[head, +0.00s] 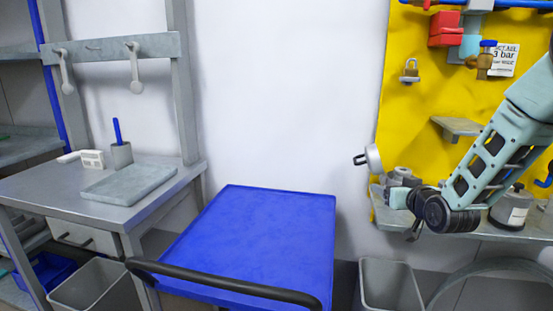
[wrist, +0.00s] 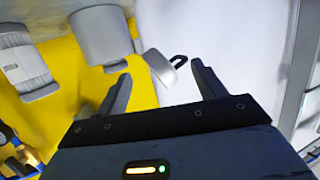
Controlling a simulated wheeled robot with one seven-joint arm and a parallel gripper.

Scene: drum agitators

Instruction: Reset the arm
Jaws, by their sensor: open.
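My gripper (wrist: 160,78) is open, its two dark fingers spread apart with nothing held between them. In the head view my arm reaches in from the right, and the gripper end (head: 413,232) is small and dark beside the wrist, in front of the grey shelf. A pale cup-like piece with a dark handle (wrist: 161,68) appears between the fingers in the wrist view, beyond them; I cannot tell how far. It seems to be the piece at the yellow panel's left edge (head: 373,158) in the head view.
A yellow panel (head: 410,110) with valves and a padlock stands behind my arm. The shelf (head: 480,230) below holds a bottle (head: 511,208) and small grey parts. A blue cart (head: 255,235) stands in the middle, a grey bench (head: 60,195) at left, a grey bin (head: 390,285) below.

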